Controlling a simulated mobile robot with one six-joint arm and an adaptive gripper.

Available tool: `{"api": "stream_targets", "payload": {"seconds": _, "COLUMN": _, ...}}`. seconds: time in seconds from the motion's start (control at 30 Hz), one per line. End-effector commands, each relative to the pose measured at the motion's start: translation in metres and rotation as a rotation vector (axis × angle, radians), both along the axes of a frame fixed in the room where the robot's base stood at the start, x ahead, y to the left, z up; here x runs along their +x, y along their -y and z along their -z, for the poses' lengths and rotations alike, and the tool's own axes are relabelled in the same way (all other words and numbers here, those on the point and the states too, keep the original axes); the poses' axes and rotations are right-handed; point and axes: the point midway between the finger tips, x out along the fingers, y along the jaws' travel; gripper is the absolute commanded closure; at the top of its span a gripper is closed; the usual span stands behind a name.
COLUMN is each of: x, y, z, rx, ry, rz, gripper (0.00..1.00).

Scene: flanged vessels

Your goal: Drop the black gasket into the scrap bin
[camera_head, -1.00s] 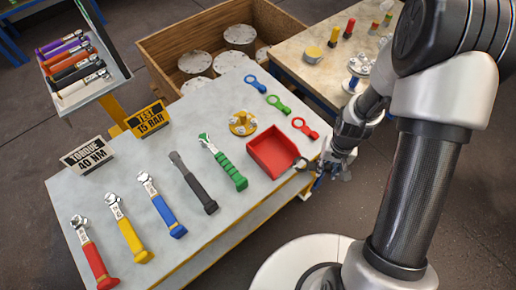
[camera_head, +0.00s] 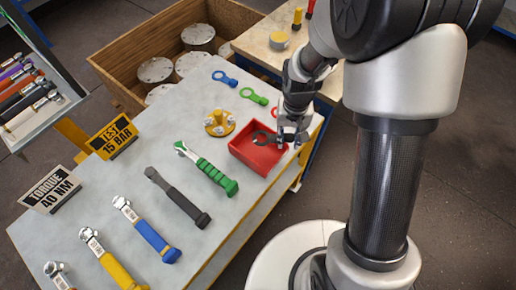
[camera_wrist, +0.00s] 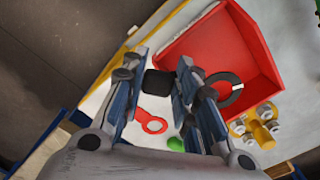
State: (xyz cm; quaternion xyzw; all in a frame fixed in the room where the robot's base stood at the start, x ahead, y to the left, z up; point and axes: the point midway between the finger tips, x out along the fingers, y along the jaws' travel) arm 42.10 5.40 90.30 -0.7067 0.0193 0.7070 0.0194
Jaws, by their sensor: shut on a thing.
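My gripper (camera_head: 288,137) is shut on the gasket's tab at the bin's right side. In the wrist view the dark tab sits between the fingers (camera_wrist: 159,83), and the ring (camera_wrist: 236,82) sticks out past the right finger, over the bin's edge area. The red scrap bin (camera_head: 246,164) is an open tray on the table; it also shows in the wrist view (camera_wrist: 218,42). I cannot tell how high the gasket is above the bin floor.
Several wrenches, including a green one (camera_head: 206,167), lie left of the bin.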

Motion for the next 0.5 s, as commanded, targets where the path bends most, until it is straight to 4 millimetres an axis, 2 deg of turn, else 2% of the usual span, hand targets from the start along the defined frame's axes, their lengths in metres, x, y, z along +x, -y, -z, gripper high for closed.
{"api": "stream_targets", "payload": {"seconds": 0.27, "x": 0.0002, "y": 0.0000, "z": 0.0019, "rx": 0.000, "ry": 0.000, "rz": 0.000, "gripper": 0.90}}
{"api": "stream_targets", "payload": {"seconds": 0.3, "x": 0.0001, "y": 0.0000, "z": 0.0019, "rx": 0.000, "ry": 0.000, "rz": 0.000, "gripper": 0.70}}
{"api": "stream_targets", "payload": {"seconds": 0.5, "x": 0.0001, "y": 0.0001, "z": 0.0020, "rx": 0.000, "ry": 0.000, "rz": 0.000, "gripper": 0.57}}
